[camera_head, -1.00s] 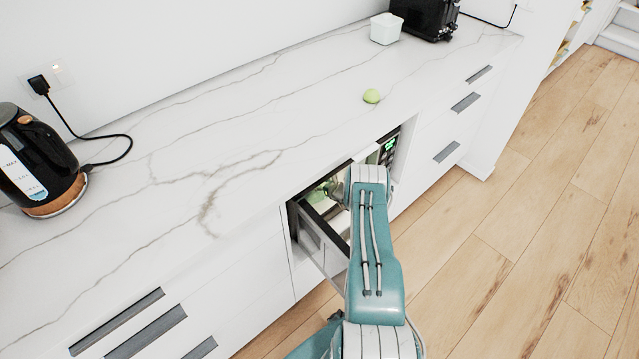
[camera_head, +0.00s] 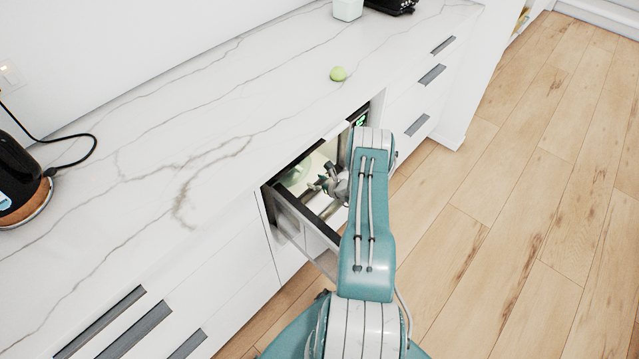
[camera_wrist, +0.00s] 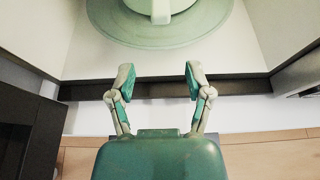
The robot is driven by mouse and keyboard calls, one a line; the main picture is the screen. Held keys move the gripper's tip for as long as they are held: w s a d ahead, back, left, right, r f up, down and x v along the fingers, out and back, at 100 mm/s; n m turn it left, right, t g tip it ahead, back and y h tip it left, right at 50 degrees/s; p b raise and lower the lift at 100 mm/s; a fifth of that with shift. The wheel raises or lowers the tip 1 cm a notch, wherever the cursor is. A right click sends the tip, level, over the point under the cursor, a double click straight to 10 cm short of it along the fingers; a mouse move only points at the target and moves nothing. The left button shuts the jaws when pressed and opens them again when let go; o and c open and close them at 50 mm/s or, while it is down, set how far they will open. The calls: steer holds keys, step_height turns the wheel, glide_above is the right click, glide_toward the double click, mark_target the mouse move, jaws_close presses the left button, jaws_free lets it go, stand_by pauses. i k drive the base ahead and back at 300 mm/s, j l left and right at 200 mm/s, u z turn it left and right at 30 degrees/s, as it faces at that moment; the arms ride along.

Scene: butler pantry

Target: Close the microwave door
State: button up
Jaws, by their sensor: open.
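The microwave (camera_head: 362,118) is built in under the counter, with its green display at the right of its opening. Its door (camera_head: 303,228) stands open, swung out from the left side of the opening. In the wrist view the lit interior (camera_wrist: 75,55) shows, with a round glass turntable (camera_wrist: 105,25) and a pale green item (camera_wrist: 160,8) on it, cut off by the top edge. My gripper (camera_head: 322,186) is at the opening, right of the door. In the wrist view my gripper (camera_wrist: 158,75) has its fingers apart, empty, near the dark front edge.
The marble counter (camera_head: 150,130) lies above the microwave, with a green fruit (camera_head: 339,74) near its front edge. A black kettle (camera_head: 20,175) stands at left. Drawers with grey handles flank the microwave. The wood floor (camera_head: 520,200) at right is clear.

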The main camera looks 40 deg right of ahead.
mark_target(317, 241)
steer(key=k+l, duration=0.1)
steer(key=k, duration=0.9)
